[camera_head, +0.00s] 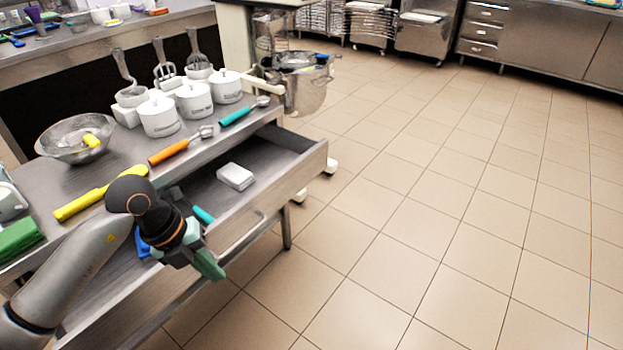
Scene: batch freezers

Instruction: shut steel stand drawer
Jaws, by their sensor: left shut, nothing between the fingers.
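The steel stand (95,168) is at the left, and its drawer (262,212) is pulled out toward the floor side. The drawer's front panel runs diagonally from lower left to upper right. A white block (235,176), a teal item (203,214) and a blue item (142,246) lie inside it. My left gripper (210,268) is shut and empty, pointing down to the right over the drawer's front edge. I cannot tell whether it touches the panel. My left arm hides part of the drawer and stand top. My right gripper is not in view.
The stand top holds a metal bowl (75,140), white lidded jars (158,117) and orange (178,151), teal (240,114) and yellow (98,194) handled tools. A mixer with a steel bowl (303,92) stands beyond. The tiled floor (430,220) at right is clear.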

